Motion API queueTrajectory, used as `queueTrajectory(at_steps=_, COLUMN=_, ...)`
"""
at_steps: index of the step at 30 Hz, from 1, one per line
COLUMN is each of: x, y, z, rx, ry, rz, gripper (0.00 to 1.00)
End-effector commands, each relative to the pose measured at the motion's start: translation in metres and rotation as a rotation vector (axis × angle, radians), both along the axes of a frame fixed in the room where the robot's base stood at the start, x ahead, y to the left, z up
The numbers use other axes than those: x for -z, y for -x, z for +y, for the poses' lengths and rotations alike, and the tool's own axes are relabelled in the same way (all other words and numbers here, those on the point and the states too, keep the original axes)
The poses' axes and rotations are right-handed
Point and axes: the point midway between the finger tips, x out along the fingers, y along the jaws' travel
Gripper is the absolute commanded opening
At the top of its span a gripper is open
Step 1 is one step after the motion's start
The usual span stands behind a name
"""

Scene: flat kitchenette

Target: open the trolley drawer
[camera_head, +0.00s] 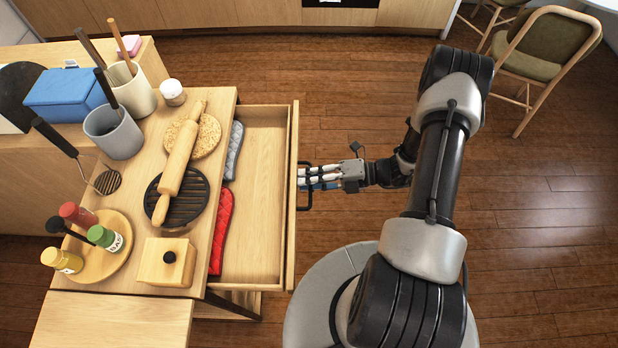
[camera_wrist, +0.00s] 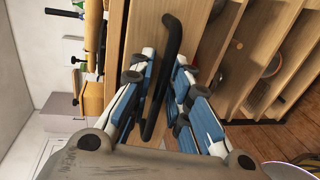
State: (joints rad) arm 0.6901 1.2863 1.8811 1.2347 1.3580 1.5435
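The trolley drawer (camera_head: 258,200) is pulled well out from the right side of the wooden trolley, and its inside shows. A red mitt and a grey mitt are partly visible along its inner left side. The drawer's black handle (camera_wrist: 172,38) is on its front, and in the head view (camera_head: 304,200) it stands at the front's right face. My gripper (camera_head: 312,178) is at the handle. Finger contact is partly hidden.
On the trolley top (camera_head: 150,225) are a rolling pin (camera_head: 180,172), a black trivet, a lidded wooden box (camera_head: 165,263) and a tray of bottles (camera_head: 107,262). Utensil cups stand at the back left. Chairs (camera_head: 545,60) stand upper right. The floor right of my arm is clear.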

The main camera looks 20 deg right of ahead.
Motion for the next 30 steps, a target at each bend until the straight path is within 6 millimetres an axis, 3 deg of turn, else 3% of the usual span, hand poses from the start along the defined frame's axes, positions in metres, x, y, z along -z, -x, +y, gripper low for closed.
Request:
queueTrajectory(at_steps=8, x=-0.002, y=0.003, z=-0.010, rx=0.003, ry=0.001, rz=-0.001, gripper=0.17)
queueTrajectory(at_steps=21, x=-0.019, y=0.032, z=-0.090, rx=0.003, ry=0.003, rz=-0.002, gripper=0.17)
queueTrajectory(at_steps=30, x=-0.024, y=0.040, z=-0.111, rx=0.000, ry=0.000, rz=0.000, gripper=0.17)
